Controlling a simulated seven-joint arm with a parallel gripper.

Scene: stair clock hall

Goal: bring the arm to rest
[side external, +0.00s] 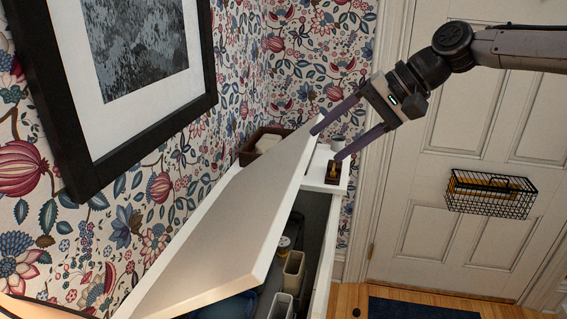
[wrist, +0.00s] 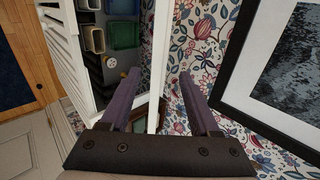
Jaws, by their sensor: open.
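A white lid (side external: 225,225) is raised at a slant over an open white cabinet (side external: 327,262). My gripper (side external: 327,143) is open at the lid's upper far end, its purple fingers spread. In the wrist view, the lid's thin white edge (wrist: 158,70) runs between the two fingers of my gripper (wrist: 159,77). I see a gap between the edge and the right finger; whether the left finger touches the lid I cannot tell.
Inside the cabinet are beige bins (side external: 293,272) and a small jar (side external: 284,243). A framed picture (side external: 205,100) hangs left. A wire basket (side external: 490,197) hangs on the door.

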